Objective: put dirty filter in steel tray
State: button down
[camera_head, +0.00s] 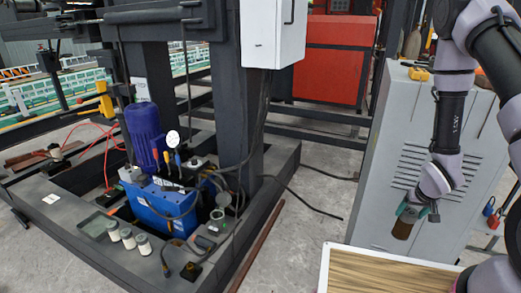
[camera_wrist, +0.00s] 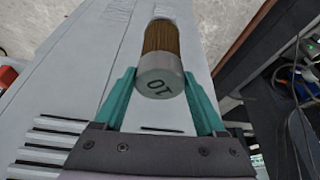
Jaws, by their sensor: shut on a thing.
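The dirty filter is a brown pleated cylinder with a grey end cap marked "10" (camera_wrist: 160,76). In the head view, its brown part (camera_head: 402,230) hangs below my gripper (camera_head: 411,211), in front of the grey cabinet. In the wrist view, the green fingers of my gripper (camera_wrist: 160,92) are shut on the filter's capped end. A small, shallow, grey square tray (camera_head: 97,225), which looks like the steel tray, lies on the dark frame at the left. My gripper is far to the right of this tray.
A vented grey cabinet (camera_head: 400,150) stands near my arm. A white-edged board (camera_head: 375,272) is at bottom right. Floor between is mostly clear.

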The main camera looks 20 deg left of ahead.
aim_at(96, 230)
jog(key=j, duration=0.7)
jog(key=k+j+z, duration=0.15)
jog(key=j, duration=1.25)
jog(key=k+j, duration=0.1)
jog(key=j, duration=1.65)
jog(key=k+j, duration=0.15)
jog(key=j, duration=1.6)
jog(key=k+j, duration=0.15)
jog(key=j, duration=0.7)
